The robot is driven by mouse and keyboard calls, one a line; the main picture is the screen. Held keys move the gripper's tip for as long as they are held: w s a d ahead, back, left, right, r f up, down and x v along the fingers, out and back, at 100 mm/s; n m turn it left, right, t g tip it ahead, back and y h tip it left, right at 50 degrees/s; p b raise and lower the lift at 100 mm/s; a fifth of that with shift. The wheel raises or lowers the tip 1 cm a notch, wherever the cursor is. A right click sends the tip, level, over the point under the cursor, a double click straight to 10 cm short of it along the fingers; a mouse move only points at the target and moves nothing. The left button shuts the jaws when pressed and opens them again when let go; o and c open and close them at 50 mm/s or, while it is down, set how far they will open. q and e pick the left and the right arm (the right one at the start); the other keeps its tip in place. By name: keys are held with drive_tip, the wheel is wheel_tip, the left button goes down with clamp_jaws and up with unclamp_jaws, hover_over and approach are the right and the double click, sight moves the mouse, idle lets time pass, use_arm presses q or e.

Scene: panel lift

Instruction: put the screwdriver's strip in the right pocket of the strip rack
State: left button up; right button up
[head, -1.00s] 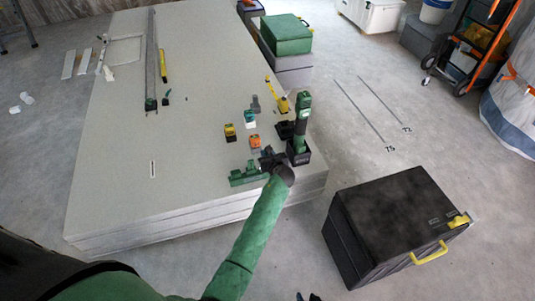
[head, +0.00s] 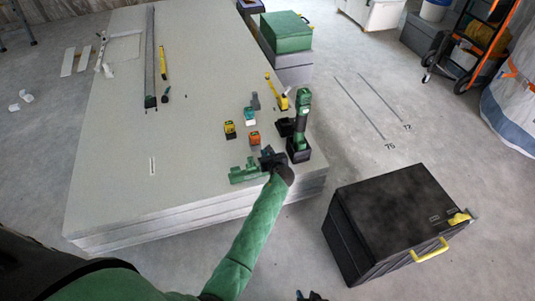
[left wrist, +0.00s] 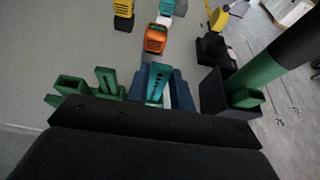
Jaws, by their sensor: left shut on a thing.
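My left gripper (head: 270,158) is at the right end of the green strip rack (head: 246,174), near the front edge of the panel stack. In the left wrist view the left gripper (left wrist: 163,82) is shut on a teal strip (left wrist: 156,83) with a row of dark holes. The strip stands between the two bluish fingers. Upright green parts of the rack (left wrist: 107,82) show left of the fingers. The gripper hides the rack's right end, so I cannot tell whether the strip is inside a pocket. My right gripper (head: 313,296) shows only as a dark bit at the bottom edge; its jaws are unclear.
A green power tool (head: 301,115) stands in a black holder (head: 298,154) just right of the left gripper. Orange (head: 254,138), yellow (head: 230,129) and teal (head: 250,115) blocks stand behind it. A black case (head: 395,215) is on the floor at right.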

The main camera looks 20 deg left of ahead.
use_arm(q)
drive_tip(key=shift+f+b, duration=0.55)
drive_tip(key=shift+f, duration=0.75)
drive_tip(key=shift+p, duration=0.4)
idle(0.7)
drive_tip(key=shift+f, duration=0.1)
drive_tip(key=o, duration=1)
